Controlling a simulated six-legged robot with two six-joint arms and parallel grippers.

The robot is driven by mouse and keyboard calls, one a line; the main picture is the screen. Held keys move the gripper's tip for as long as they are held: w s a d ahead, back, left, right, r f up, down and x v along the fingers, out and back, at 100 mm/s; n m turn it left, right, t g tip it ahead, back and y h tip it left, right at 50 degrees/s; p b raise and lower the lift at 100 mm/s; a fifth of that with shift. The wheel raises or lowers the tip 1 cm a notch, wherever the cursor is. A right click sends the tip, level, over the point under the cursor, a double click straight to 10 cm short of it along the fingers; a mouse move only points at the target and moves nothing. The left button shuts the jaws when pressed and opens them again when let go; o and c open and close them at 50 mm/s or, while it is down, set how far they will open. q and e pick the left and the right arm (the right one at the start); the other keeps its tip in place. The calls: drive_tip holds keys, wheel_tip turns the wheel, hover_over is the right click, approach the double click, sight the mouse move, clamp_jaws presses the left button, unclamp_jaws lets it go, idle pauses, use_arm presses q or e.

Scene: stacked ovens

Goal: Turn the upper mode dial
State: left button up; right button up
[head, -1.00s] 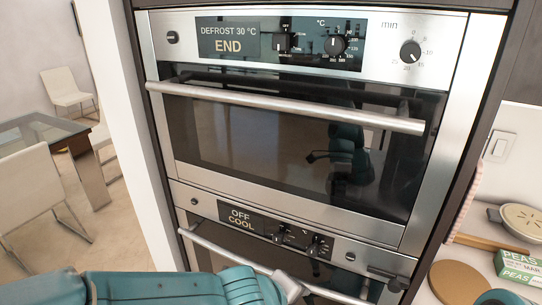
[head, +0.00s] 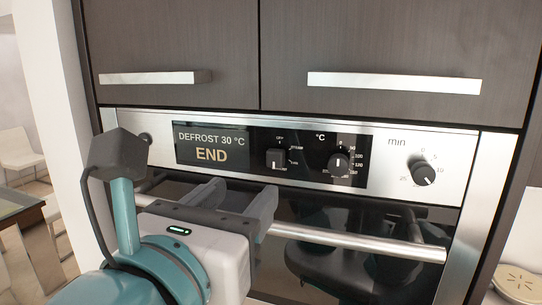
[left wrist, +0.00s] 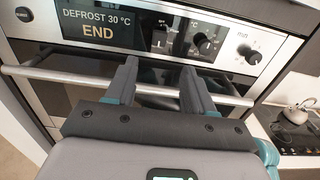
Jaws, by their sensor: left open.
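The upper oven's mode dial (head: 277,160) is a black knob with a light mark, right of the display (head: 212,147) reading "DEFROST 30 °C END". In the left wrist view the mode dial (left wrist: 160,39) shows beyond my fingertips. My left gripper (head: 212,190) is in front of the upper oven, left of and below the dial. Its jaws are open and empty, and apart from the dial. In the left wrist view the left gripper (left wrist: 158,68) has its two fingers spread, pointing at the panel. My right gripper is not in view.
The °C dial (head: 340,164) and the "min" dial (head: 422,172) are right of the mode dial. The oven's bar handle (head: 350,240) runs below the panel. Dark cabinets with handles (head: 395,81) are above. A kettle (left wrist: 292,117) stands on the right.

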sight(274, 161)
use_arm(q)
drive_tip(key=p+x, duration=0.1)
drive_tip(key=x, duration=1)
drive_tip(key=shift+w+d+p, duration=0.25)
drive_tip(key=shift+w+p, duration=0.05)
drive_tip(key=shift+p, duration=0.1)
drive_tip(key=shift+w+a, duration=0.2)
drive_tip(key=shift+d, duration=0.15)
drive_tip(key=c, duration=0.3)
drive_tip(key=shift+w+f, duration=0.1)
clamp_jaws()
